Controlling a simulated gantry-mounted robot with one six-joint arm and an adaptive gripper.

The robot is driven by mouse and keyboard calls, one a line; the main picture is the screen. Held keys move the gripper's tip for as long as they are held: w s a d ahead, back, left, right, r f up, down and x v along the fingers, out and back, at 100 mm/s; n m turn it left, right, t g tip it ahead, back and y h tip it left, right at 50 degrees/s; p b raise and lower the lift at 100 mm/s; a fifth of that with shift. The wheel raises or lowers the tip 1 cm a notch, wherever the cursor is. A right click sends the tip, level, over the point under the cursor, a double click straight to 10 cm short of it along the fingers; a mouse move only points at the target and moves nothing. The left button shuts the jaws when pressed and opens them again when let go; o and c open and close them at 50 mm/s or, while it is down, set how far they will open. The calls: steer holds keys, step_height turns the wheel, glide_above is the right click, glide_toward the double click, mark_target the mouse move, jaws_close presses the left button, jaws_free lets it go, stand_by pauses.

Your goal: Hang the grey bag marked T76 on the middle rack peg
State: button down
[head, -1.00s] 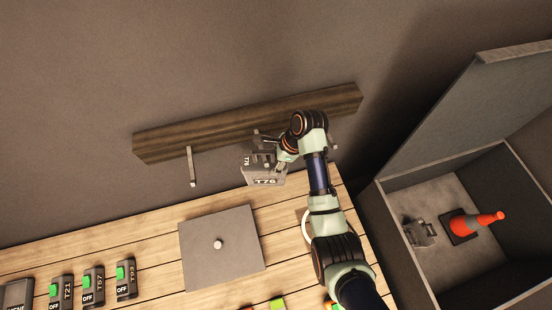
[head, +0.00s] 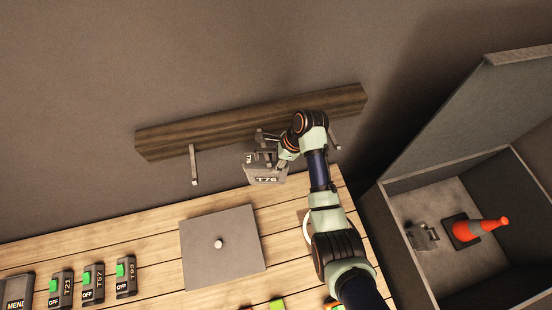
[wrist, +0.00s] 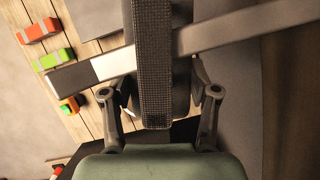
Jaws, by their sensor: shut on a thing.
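The grey bag marked T76 (head: 266,172) hangs upright from my gripper (head: 279,157), just under the dark wooden rack (head: 240,125). In the wrist view its dark woven strap (wrist: 155,75) runs between the two fingers of my gripper (wrist: 160,100), which is shut on it. The middle peg (head: 262,136) is partly hidden by my arm in the head view. In the wrist view a metal peg with a pale band (wrist: 105,67) crosses behind the strap. Whether the strap rests on it I cannot tell.
The left peg (head: 194,165) is bare; the right peg (head: 335,140) shows beside my arm. Below are a grey plate with a knob (head: 220,265) and several switches (head: 93,283) on the wooden bench. An open grey box (head: 400,262) holding an orange cone (head: 485,227) stands right.

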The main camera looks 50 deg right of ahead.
steer(key=shift+c, duration=1.1)
jaws_free()
steer(key=v, duration=0.7)
steer(key=shift+s+r, duration=0.15)
steer(key=shift+r, duration=0.15)
